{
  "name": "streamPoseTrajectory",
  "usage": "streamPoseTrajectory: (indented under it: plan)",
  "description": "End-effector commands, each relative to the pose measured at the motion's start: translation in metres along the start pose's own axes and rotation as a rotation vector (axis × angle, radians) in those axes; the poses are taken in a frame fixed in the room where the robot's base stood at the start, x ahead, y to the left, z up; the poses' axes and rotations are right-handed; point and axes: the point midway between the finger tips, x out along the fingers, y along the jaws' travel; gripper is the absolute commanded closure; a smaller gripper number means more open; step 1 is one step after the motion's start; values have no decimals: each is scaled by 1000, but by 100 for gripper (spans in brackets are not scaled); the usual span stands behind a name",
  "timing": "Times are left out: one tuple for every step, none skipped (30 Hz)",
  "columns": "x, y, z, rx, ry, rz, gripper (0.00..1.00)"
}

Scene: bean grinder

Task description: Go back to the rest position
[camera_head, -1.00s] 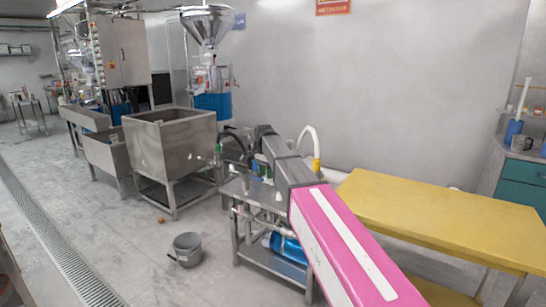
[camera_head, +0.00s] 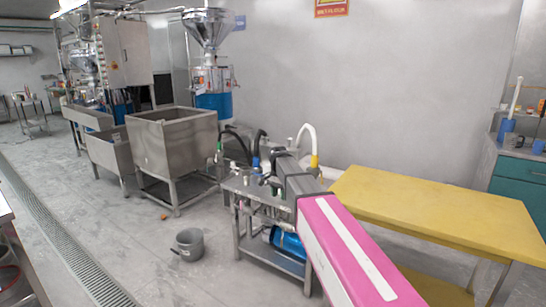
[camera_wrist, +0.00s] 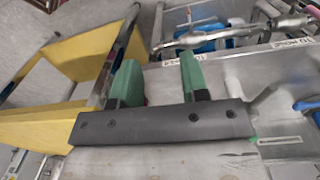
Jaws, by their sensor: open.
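My gripper (camera_wrist: 157,76) shows in the wrist view with its two green-tipped fingers spread apart and nothing between them. In the head view my pink and grey arm reaches forward from the lower right, and its end lies over the steel pump stand (camera_head: 270,248). The gripper's fingers are too small to make out there. In the wrist view, metal pipes and labelled steel surfaces lie beyond and to the right of the fingers, and a yellow table (camera_wrist: 75,58) lies to the left. I cannot tell how far the fingertips are from the pipes.
The yellow table (camera_head: 435,212) stands right of my arm. A steel tank (camera_head: 170,142) and a grinder with a funnel hopper (camera_head: 208,27) stand at the back left. A grey bucket (camera_head: 189,245) sits on the floor. Open floor lies left, beside a drain grate (camera_head: 50,240).

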Motion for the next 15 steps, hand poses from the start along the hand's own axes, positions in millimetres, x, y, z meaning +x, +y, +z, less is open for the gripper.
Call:
streamPoseTrajectory:
  plan:
    - [14, 16, 4, -25, -1, -1, 59]
    - [20, 23, 5, -41, -1, -2, 59]
    - [31, 35, 6, -68, -1, -4, 59]
    - [40, 44, 8, -89, -1, -5, 59]
    - [48, 54, 9, -112, -1, -7, 59]
    - [62, 70, 12, -148, -1, -9, 59]
    - [72, 82, 15, -177, 0, -11, 59]
    - [83, 95, 18, -206, 1, -13, 59]
    - [96, 111, 22, -246, 2, -17, 59]
    - [106, 123, 25, -276, 2, -18, 59]
    - [114, 135, 28, -305, 5, -21, 59]
    - [127, 151, 34, -345, 6, -23, 59]
    - [135, 163, 38, -375, 8, -26, 59]
    - [143, 175, 42, -404, 9, -27, 59]
    - [153, 190, 48, -444, 12, -30, 59]
